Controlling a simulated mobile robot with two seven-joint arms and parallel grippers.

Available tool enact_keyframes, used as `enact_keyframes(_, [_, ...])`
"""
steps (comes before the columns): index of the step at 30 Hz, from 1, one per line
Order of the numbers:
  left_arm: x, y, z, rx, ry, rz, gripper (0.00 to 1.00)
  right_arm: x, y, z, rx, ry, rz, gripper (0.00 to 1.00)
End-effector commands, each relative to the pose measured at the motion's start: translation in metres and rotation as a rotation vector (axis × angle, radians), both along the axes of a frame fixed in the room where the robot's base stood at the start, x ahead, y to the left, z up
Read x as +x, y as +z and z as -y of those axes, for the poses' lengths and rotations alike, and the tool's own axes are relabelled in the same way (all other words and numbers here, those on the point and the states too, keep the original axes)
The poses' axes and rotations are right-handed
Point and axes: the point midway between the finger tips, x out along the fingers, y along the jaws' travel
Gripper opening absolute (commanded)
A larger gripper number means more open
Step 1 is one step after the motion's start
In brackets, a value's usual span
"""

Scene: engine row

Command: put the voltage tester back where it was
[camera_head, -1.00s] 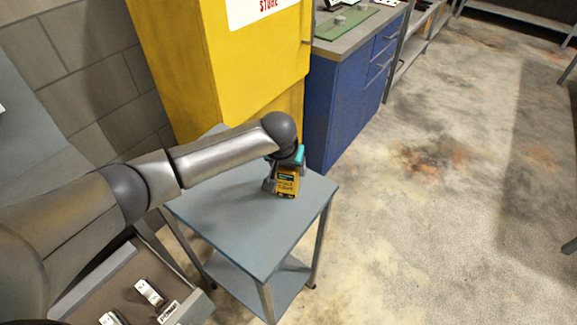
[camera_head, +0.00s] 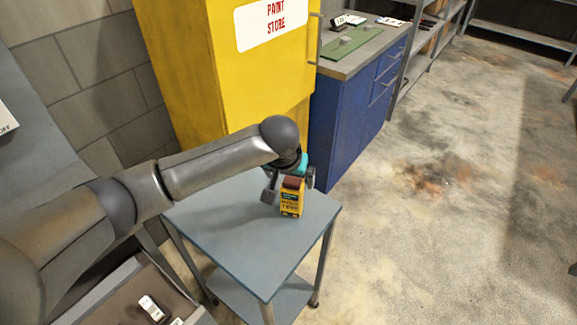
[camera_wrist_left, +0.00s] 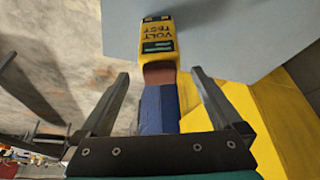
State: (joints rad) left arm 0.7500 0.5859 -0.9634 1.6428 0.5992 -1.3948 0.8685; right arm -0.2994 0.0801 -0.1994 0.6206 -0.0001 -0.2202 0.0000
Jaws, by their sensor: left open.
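The voltage tester (camera_head: 291,203) is a yellow block with dark lettering and a reddish-brown end. It stands on the blue-grey top of a small table (camera_head: 235,232), near its right back edge. My left gripper (camera_head: 290,184) is open just above and behind it. In the left wrist view the tester (camera_wrist_left: 157,42) lies beyond the fingertips of my left gripper (camera_wrist_left: 158,76), roughly centred between them, with a gap on both sides. My right gripper is not in view.
A yellow paint store cabinet (camera_head: 235,75) stands close behind the table. A blue drawer cabinet (camera_head: 345,118) with a green mat (camera_head: 350,42) on top is to its right. An open drawer or tray (camera_head: 100,290) is at lower left. The floor at right is clear.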

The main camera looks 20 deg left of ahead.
Motion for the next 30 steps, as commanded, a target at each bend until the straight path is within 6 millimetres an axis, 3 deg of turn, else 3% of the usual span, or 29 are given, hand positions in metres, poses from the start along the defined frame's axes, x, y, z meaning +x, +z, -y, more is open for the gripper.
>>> enact_keyframes(6, [-0.016, 0.036, 0.001, -0.002, -0.001, 0.000, 1.00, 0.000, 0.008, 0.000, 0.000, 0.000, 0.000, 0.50])
enact_keyframes(12, [-0.023, 0.052, 0.001, 0.000, 0.000, -0.001, 1.00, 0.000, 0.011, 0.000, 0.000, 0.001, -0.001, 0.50])
enact_keyframes(25, [-0.026, 0.054, 0.002, -0.002, -0.003, -0.002, 1.00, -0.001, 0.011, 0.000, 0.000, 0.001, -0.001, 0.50])
enact_keyframes(30, [-0.040, 0.036, 0.019, -0.026, -0.060, -0.012, 1.00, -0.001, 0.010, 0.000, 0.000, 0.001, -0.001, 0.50])
